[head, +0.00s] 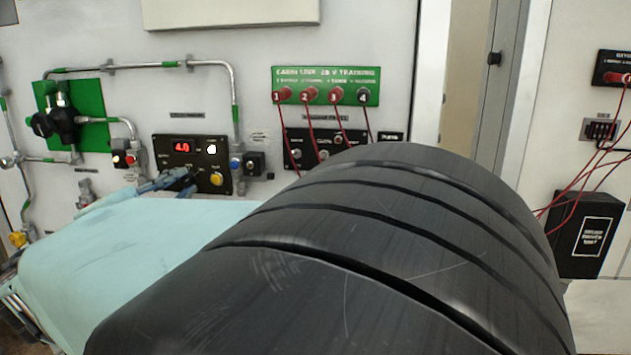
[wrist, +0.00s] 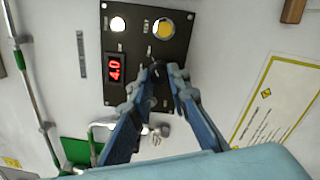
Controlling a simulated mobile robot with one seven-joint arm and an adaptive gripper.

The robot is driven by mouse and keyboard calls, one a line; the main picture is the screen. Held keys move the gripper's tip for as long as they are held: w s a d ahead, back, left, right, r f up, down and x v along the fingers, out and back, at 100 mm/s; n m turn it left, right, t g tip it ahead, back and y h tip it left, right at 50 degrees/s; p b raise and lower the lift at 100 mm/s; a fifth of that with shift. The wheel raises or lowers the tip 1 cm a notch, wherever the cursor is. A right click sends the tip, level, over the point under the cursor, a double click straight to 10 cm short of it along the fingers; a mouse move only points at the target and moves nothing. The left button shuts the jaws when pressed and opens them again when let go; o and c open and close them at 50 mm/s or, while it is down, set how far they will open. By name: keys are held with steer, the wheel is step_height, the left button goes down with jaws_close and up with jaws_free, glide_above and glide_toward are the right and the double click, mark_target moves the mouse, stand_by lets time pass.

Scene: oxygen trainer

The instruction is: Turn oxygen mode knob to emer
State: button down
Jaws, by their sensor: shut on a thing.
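The black oxygen panel (head: 203,152) is on the wall in the head view, with a red display (head: 182,147) reading 4.0, a white button (head: 212,149) and a yellow round control (head: 216,178). My gripper (head: 187,179) reaches the panel's lower part from the left. In the wrist view the panel (wrist: 174,52) appears rotated. There my gripper (wrist: 159,77) has its blue fingertips close together around a small dark knob (wrist: 158,74), beside the display. The fingers hide most of the knob, so its pointer is not visible.
My dark arm link fills the lower right of the head view. Pipes (head: 205,63) and a green valve panel (head: 95,130) lie left and above. A green panel with red plugs and wires (head: 325,84) is to the right. A small switch box (head: 255,164) adjoins the oxygen panel.

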steer(key=c, duration=1.8)
jaws_free()
steer(key=shift+s, duration=0.1)
steer(key=s, duration=0.7)
steer(key=shift+s+a+f, duration=0.15)
steer(key=shift+s+a, duration=0.05)
